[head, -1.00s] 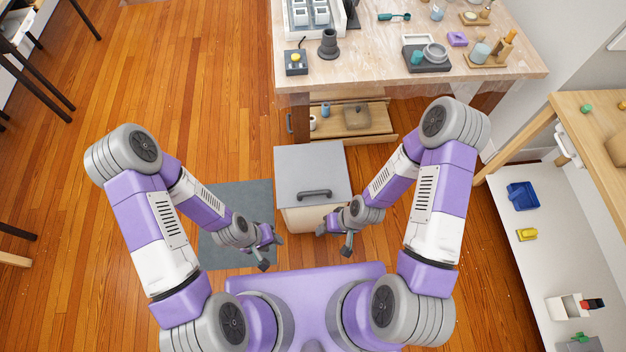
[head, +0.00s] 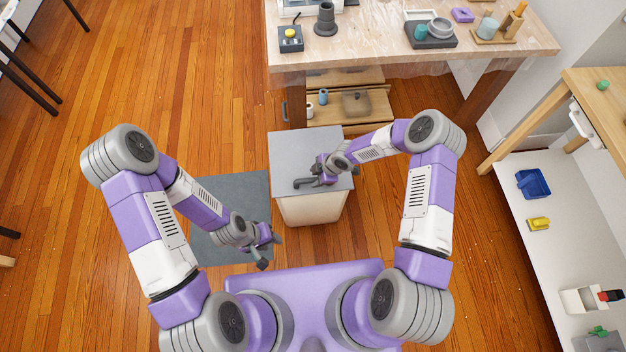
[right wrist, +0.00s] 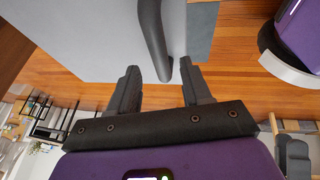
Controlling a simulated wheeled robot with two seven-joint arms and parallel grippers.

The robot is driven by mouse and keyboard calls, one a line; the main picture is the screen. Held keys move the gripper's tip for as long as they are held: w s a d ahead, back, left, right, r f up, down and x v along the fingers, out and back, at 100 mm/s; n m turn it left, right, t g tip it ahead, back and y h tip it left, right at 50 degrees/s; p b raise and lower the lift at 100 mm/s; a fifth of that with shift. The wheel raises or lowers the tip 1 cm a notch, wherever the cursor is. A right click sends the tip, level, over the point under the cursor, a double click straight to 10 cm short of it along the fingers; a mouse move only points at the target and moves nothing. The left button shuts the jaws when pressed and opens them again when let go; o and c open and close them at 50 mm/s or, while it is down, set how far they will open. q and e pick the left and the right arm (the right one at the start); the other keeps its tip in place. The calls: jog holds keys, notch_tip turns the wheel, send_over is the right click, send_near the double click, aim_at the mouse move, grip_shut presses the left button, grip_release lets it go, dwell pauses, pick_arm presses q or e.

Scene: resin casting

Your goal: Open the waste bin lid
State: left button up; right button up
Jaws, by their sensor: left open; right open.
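The waste bin (head: 312,210) has a cream body and a flat grey lid (head: 292,150), which is shut. A dark bar handle (head: 302,183) lies on the lid near its front edge. My right gripper (head: 316,180) is over the lid at the handle, partly covering it. In the right wrist view the handle (right wrist: 153,35) shows with its end in line with the gap between the open fingers of my right gripper (right wrist: 162,78); I cannot tell whether they touch it. My left gripper (head: 270,251) is open and empty, left of the bin, above the dark mat.
A dark grey mat (head: 232,200) lies left of the bin. Behind the bin stands a workbench (head: 375,45) with tools on top and a lower shelf (head: 380,103). A white shelf unit (head: 520,235) stands at the right.

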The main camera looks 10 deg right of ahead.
aim_at(312, 180)
jog(key=shift+b+x, duration=0.4)
jog(key=shift+x, duration=1.2)
jog(key=shift+c, duration=0.5)
grip_shut()
